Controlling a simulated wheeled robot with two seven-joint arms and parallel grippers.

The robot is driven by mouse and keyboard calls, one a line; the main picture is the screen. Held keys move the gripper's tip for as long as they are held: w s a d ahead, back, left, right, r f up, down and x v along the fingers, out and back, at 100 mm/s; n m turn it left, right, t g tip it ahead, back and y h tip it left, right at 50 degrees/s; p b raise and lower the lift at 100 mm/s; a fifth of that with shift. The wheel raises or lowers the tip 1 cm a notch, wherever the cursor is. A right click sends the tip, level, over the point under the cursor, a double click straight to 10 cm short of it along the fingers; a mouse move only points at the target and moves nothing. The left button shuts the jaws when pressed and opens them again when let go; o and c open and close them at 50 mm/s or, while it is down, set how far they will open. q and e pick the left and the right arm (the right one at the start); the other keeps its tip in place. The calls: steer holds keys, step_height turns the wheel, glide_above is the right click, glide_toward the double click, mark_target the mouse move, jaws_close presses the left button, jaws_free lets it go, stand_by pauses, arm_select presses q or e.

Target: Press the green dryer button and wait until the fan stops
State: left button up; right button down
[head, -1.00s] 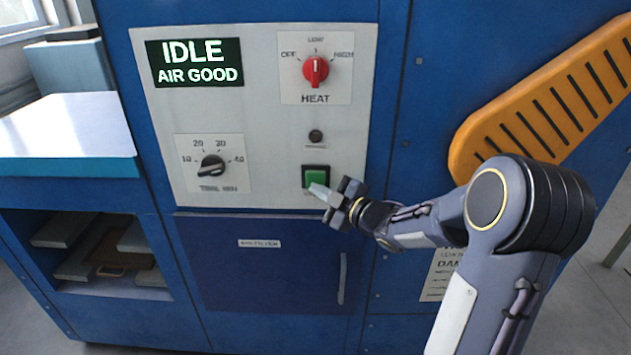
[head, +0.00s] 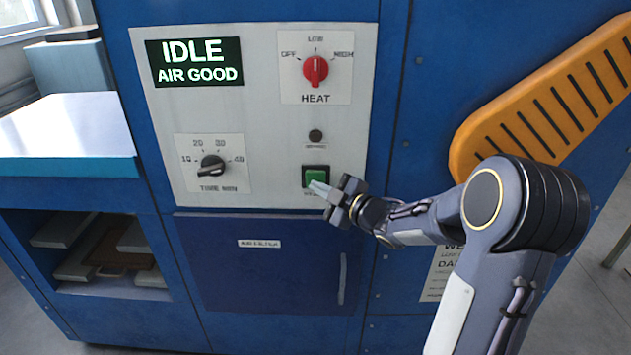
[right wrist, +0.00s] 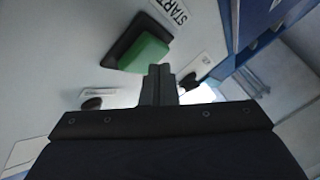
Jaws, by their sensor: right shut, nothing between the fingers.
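The green button (head: 315,176) sits in a black square frame at the lower right of the pale control panel (head: 260,150). The right wrist view shows the green button (right wrist: 143,53) raised in its black surround, with a START label (right wrist: 172,12) beside it. My right gripper (head: 318,187) is shut and empty. Its tips are at the lower edge of the button; I cannot tell whether they touch it. The right wrist view shows the closed fingers (right wrist: 158,82) just below the button. The display (head: 195,62) reads IDLE, AIR GOOD. My left gripper is out of view.
A red heat knob (head: 316,70) points up to LOW. A black timer knob (head: 212,167) is at the panel's lower left. A small dark round part (head: 316,136) sits above the button. An orange slotted guard (head: 550,95) juts out at right.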

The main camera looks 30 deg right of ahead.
steer(key=shift+w+d, duration=0.25)
steer(key=shift+w, duration=0.15)
stand_by(0.3)
steer(key=shift+s+a, duration=0.1)
steer(key=shift+s, duration=0.05)
steer(key=shift+s+a+b, duration=0.4)
steer(key=shift+s, duration=0.25)
steer(key=shift+s, duration=0.1)
steer(key=s+a, duration=0.1)
steer(key=s+b, duration=0.1)
steer(key=s+a, duration=0.1)
steer(key=s, duration=0.1)
steer(key=shift+a, duration=0.3)
steer(key=shift+r, duration=0.1)
stand_by(0.7)
